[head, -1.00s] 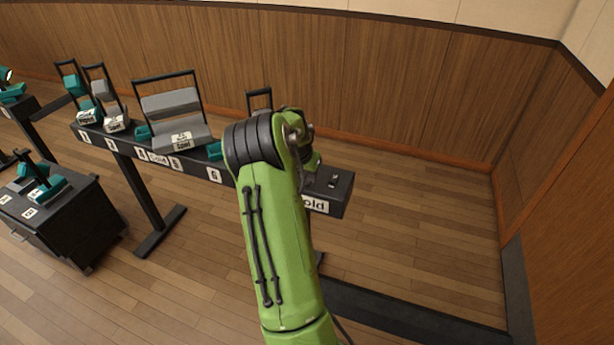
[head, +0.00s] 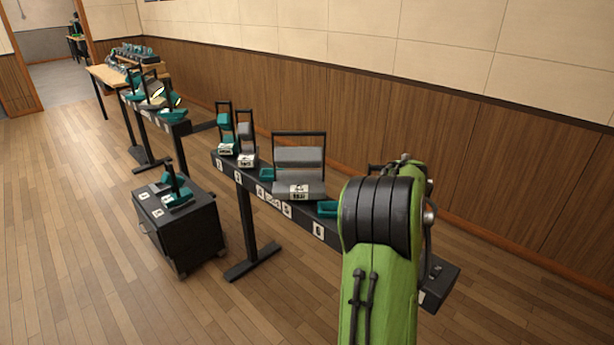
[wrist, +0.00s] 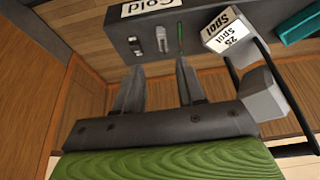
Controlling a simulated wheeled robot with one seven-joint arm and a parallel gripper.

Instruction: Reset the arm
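My green arm (head: 385,255) rises at the right of the head view and hides part of the long black console (head: 320,229). My gripper is hidden there. In the wrist view my gripper (wrist: 158,66) has two grey fingers spread apart with nothing between them. The fingertips are close to the panel's edge; contact cannot be told.
A grey lamp with a "Spot 25" label (wrist: 228,29) and black frame is right of the fingers. Several grey and teal lamps, including a large grey one (head: 299,170), stand along the console. A black cart (head: 180,228) stands left. Wooden floor (head: 80,190) is free at left.

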